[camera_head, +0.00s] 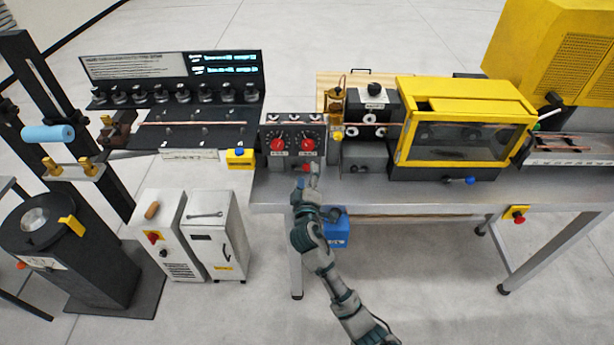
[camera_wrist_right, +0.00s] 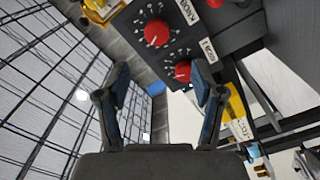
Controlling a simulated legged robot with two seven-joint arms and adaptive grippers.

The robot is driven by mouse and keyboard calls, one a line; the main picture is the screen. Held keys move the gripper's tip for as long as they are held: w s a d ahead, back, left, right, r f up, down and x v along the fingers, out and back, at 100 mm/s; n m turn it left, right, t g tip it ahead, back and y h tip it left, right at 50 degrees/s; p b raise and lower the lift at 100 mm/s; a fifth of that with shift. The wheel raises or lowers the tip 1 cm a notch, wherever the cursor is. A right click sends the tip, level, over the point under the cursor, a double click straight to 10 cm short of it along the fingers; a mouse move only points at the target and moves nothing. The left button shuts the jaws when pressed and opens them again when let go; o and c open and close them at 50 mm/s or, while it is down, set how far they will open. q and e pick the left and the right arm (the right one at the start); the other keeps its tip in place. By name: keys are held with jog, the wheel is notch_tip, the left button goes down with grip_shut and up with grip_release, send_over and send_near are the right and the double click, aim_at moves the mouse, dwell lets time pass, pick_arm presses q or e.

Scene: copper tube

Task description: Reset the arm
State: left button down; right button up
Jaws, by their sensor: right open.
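My right arm reaches up from the bottom of the head view, and its right gripper (camera_head: 308,178) is just in front of and below the dark control panel (camera_head: 292,130). In the right wrist view the right gripper (camera_wrist_right: 160,95) shows two fingers spread apart with nothing between them. Two red knobs sit on the panel: the left knob (camera_head: 277,145) and the right knob (camera_head: 307,145). Both knobs also show beyond the fingers in the wrist view. Whether a fingertip touches the panel is hard to tell. My left gripper is not in view.
The workbench (camera_head: 400,195) carries a yellow-framed enclosure (camera_head: 460,115) to the right. A yellow button box (camera_head: 240,157) is left of the panel. White cabinets (camera_head: 215,240) and a black machine (camera_head: 75,250) stand at left. A blue box (camera_head: 337,227) is under the bench.

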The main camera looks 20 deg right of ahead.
dwell(0.4)
jog(key=s+f+g+y, duration=0.2)
jog(key=s+f+g, duration=0.15)
jog(key=f, duration=1.45)
jog(key=s+f+g+y, duration=0.2)
jog(key=s+f+g, duration=0.15)
jog(key=f, duration=1.45)
jog(key=s+d+f+m+g+b, duration=0.15)
jog(key=s+f+g, duration=0.25)
jog(key=s+f, duration=1.55)
jog(key=s+d+f+m+g, duration=0.1)
jog(key=s+f, duration=0.4)
jog(key=s, duration=0.6)
jog(key=s+d+f+m+g, duration=0.2)
jog(key=s+f, duration=0.3)
jog(key=s, duration=0.6)
jog(key=s+d+f+m+g+y, duration=0.1)
jog(key=s+f, duration=0.3)
jog(key=s, duration=0.7)
jog(key=shift+s+d+f+g, duration=0.25)
jog(key=shift+d+f+g, duration=0.2)
jog(key=shift+g, duration=0.25)
